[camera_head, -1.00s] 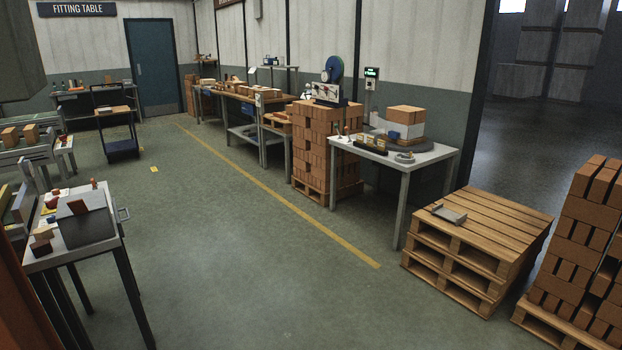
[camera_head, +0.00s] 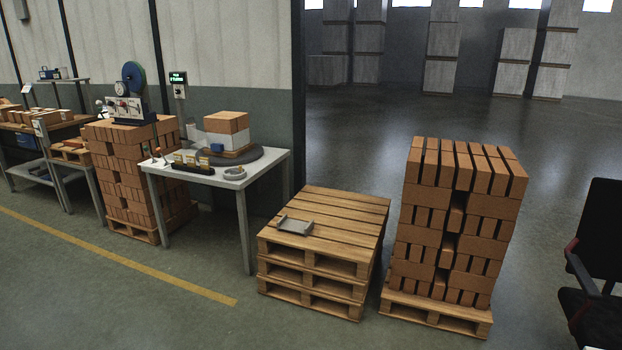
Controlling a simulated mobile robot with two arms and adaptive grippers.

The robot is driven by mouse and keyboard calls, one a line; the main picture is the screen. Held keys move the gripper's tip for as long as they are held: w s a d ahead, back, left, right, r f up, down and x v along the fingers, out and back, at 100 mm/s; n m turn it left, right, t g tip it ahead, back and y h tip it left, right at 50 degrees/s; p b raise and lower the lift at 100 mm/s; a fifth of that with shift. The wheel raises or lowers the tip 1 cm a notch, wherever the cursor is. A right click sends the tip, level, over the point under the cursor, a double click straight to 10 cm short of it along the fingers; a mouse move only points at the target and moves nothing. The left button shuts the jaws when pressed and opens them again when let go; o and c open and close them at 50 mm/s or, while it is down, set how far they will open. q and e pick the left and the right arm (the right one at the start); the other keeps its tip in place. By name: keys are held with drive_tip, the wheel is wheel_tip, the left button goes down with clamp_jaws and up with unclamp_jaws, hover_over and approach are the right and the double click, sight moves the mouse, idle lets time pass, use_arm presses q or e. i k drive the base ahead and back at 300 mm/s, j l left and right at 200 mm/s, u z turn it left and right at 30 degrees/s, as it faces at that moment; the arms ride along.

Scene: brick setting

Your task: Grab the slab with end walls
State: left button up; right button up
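The slab with end walls looks to be the small grey piece (camera_head: 295,225) lying on top of a stack of wooden pallets (camera_head: 345,213). It is a flat plate with a raised edge at each end, near the stack's left front side. Neither of my grippers is in the head view, so I cannot see whether they are open or shut. Nothing touches the grey piece, and nothing hides it.
A white table (camera_head: 262,164) with a turntable and boxes stands left of the pallets. A tall brick stack (camera_head: 462,205) stands on a pallet to the right. A dark chair (camera_head: 595,270) is at the right edge. The floor (camera_head: 120,300) in front is clear.

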sight(295, 225)
drive_tip(key=i+l, duration=0.1)
drive_tip(key=i, duration=0.65)
drive_tip(key=i+u, duration=0.1)
drive_tip(key=i, duration=0.7)
